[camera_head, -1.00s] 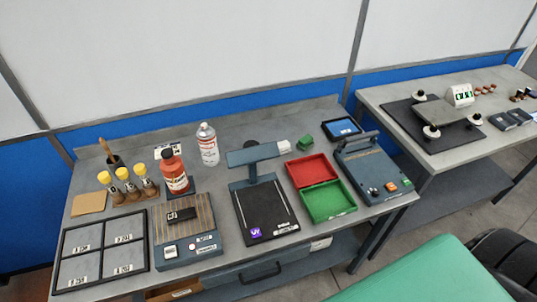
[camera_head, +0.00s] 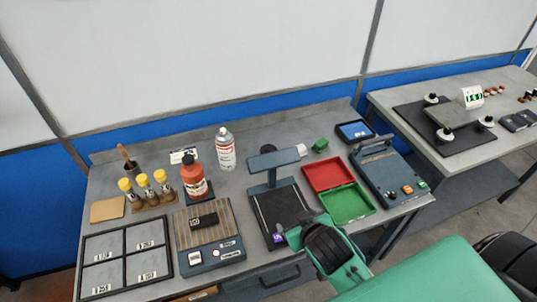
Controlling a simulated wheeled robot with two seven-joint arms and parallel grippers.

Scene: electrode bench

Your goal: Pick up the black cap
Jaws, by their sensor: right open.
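My right gripper (camera_head: 318,245), green and black, is at the front edge of the bench, in front of the green tray and well to the right of the bottle and block. It is open; its fingertips are hard to make out. My left gripper is out of view.
A black stand with an overhead arm (camera_head: 278,210) is between my right gripper and the slatted device. Red (camera_head: 328,174) and green (camera_head: 347,203) trays lie to its right. A white spray can (camera_head: 226,149), yellow-topped vials (camera_head: 144,182) and a four-part tray (camera_head: 122,258) stand further left.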

